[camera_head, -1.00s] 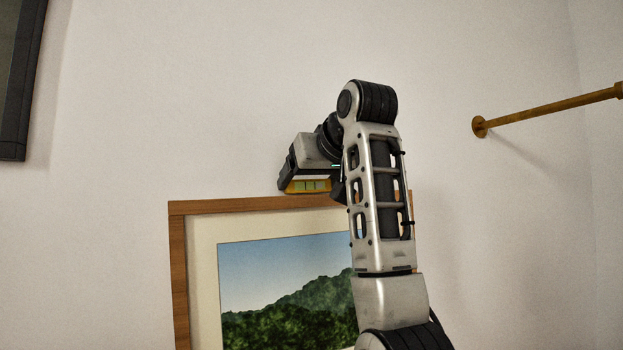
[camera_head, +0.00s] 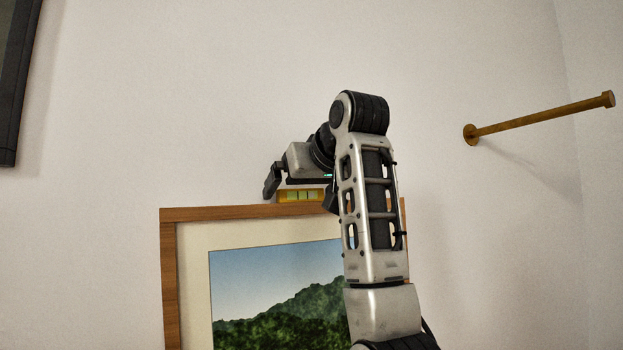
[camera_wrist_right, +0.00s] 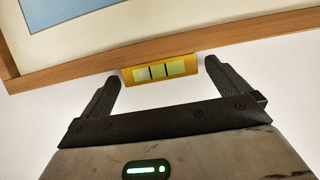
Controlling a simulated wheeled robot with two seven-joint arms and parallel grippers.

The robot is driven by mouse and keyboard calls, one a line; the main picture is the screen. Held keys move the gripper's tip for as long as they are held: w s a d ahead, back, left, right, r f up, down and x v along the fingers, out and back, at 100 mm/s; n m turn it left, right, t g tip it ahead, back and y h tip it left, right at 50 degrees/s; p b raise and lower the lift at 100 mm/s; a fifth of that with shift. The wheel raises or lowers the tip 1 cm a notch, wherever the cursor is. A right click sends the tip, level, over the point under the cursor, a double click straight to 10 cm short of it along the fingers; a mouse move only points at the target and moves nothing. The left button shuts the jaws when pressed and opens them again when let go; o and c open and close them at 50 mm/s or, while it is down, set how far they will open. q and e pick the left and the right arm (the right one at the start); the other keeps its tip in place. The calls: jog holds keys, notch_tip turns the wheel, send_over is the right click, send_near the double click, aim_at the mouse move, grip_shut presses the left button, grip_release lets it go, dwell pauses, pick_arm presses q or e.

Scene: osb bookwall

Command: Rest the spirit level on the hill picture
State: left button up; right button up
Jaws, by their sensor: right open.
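The spirit level (camera_head: 300,196) is a small yellow bar with pale green windows. It lies along the top edge of the wooden frame of the hill picture (camera_head: 280,290), which hangs on the wall. In the right wrist view the level (camera_wrist_right: 160,71) rests against the frame's edge (camera_wrist_right: 70,75). My right gripper (camera_head: 300,190) is open around it. In the wrist view its fingers (camera_wrist_right: 163,90) stand apart, with a gap between each finger and the level's ends. My arm hides part of the picture's right side. My left gripper is not in view.
A wooden peg (camera_head: 540,118) sticks out from the wall at the right. A dark frame (camera_head: 12,85) hangs at the upper left. The wall between them above the picture is bare.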

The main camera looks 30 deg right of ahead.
pick_arm(q)
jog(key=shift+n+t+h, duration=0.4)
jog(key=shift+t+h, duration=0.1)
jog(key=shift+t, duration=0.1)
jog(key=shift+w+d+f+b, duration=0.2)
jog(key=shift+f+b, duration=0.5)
jog(key=shift+b, duration=1.25)
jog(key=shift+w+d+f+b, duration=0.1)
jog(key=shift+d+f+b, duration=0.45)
jog(key=shift+b, duration=1.4)
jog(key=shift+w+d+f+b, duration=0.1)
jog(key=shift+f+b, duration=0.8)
jog(key=shift+b, duration=1.05)
pick_arm(e)
jog(key=v, duration=1.6)
jog(key=shift+r, duration=0.1)
